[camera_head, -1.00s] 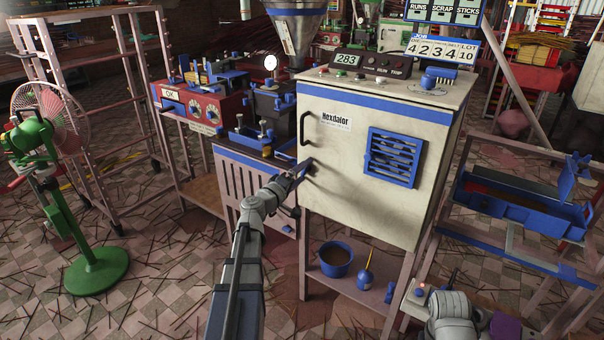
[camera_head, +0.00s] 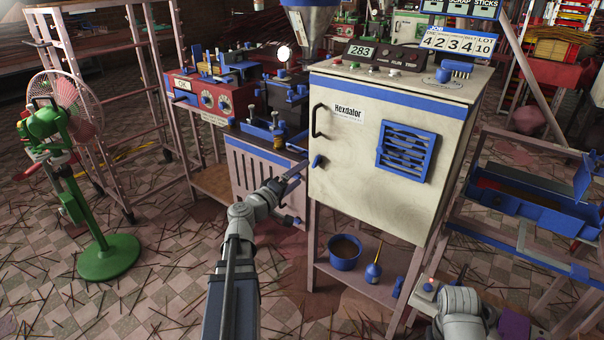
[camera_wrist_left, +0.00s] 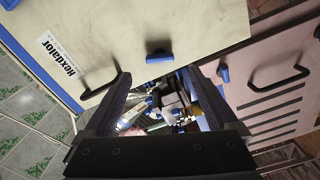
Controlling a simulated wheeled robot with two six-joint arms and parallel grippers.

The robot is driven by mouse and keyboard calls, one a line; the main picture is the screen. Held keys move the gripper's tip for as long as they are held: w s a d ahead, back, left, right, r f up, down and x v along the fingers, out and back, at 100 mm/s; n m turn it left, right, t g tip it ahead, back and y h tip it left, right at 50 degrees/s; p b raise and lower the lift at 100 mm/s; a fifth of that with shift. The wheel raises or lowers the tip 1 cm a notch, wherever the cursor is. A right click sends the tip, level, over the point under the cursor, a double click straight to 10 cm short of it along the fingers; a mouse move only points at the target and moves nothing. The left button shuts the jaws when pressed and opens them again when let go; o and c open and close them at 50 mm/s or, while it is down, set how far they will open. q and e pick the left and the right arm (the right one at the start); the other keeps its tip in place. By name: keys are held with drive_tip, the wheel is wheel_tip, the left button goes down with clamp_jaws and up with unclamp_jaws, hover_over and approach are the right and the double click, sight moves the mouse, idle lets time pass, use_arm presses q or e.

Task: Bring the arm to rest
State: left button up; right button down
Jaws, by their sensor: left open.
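My left arm (camera_head: 240,250) reaches up from the bottom middle of the head view. Its gripper (camera_head: 290,178) is beside the lower left of the white Hexdalor cabinet (camera_head: 355,190), left of the blue latch (camera_head: 318,161). In the left wrist view my left gripper (camera_wrist_left: 165,95) has its dark fingers spread with nothing held between them. The cabinet door (camera_wrist_left: 140,35) and its latch (camera_wrist_left: 158,56) show beyond them. The door looks shut. Part of my right arm (camera_head: 462,312) shows at the bottom right; its gripper is not visible.
The red machine (camera_head: 215,97) stands on a bench left of the cabinet. A green fan (camera_head: 75,180) stands left. A blue trough (camera_head: 530,205) is at right.

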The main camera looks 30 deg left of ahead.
idle(0.4)
use_arm(q)
drive_tip(key=w+d+f+m+g+h, duration=0.1)
drive_tip(key=d+f+m+g+h, duration=0.2)
drive_tip(key=d, duration=0.6)
drive_tip(key=d+f+m+g+h, duration=0.2)
drive_tip(key=d+f+m, duration=0.1)
drive_tip(key=d, duration=0.5)
drive_tip(key=s+d+f+m+g, duration=0.3)
drive_tip(key=d+f, duration=0.1)
drive_tip(key=d, duration=0.3)
drive_tip(key=s+d+f+m+g, duration=0.25)
drive_tip(key=d+f+g, duration=0.2)
drive_tip(key=d, duration=0.35)
drive_tip(key=s+d+f+m+g+y, duration=0.3)
drive_tip(key=s+f+y, duration=0.1)
drive_tip(key=s, duration=0.3)
drive_tip(key=s+d+f+m+g+y, duration=0.2)
drive_tip(key=s+d+f+g+y, duration=0.15)
drive_tip(key=s, duration=0.45)
wheel_tip(320, 180, up, 33)
drive_tip(key=a+p, duration=0.1)
drive_tip(key=p, duration=3.2)
drive_tip(key=shift+r+t, duration=0.15)
drive_tip(key=shift+t, duration=0.25)
